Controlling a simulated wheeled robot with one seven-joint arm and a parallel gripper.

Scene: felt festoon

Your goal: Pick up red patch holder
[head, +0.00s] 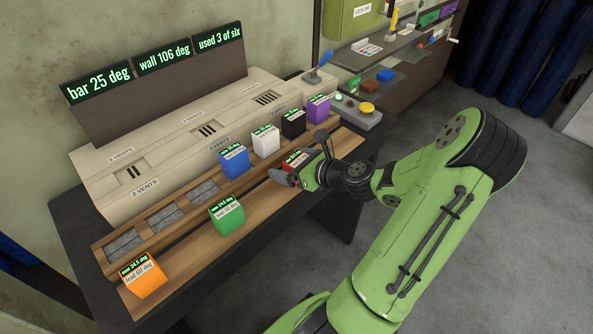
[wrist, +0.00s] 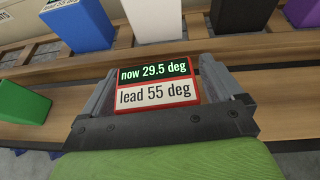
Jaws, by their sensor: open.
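The red patch holder (head: 292,161) stands on the front wooden rail in the head view, partly hidden by my gripper (head: 300,172). In the wrist view its top (wrist: 155,80) shows a red rim and two labels, "now 29.5 deg" and "lead 55 deg". My gripper (wrist: 160,88) is open, with one finger on each side of the red holder. I cannot tell whether either finger touches it.
A green holder (head: 226,214) and an orange holder (head: 143,275) stand on the front rail to the left. Blue (head: 234,162), white (head: 266,141), black (head: 293,123) and purple (head: 317,109) holders stand in the rear row. Empty grey slots (head: 164,217) lie left of them.

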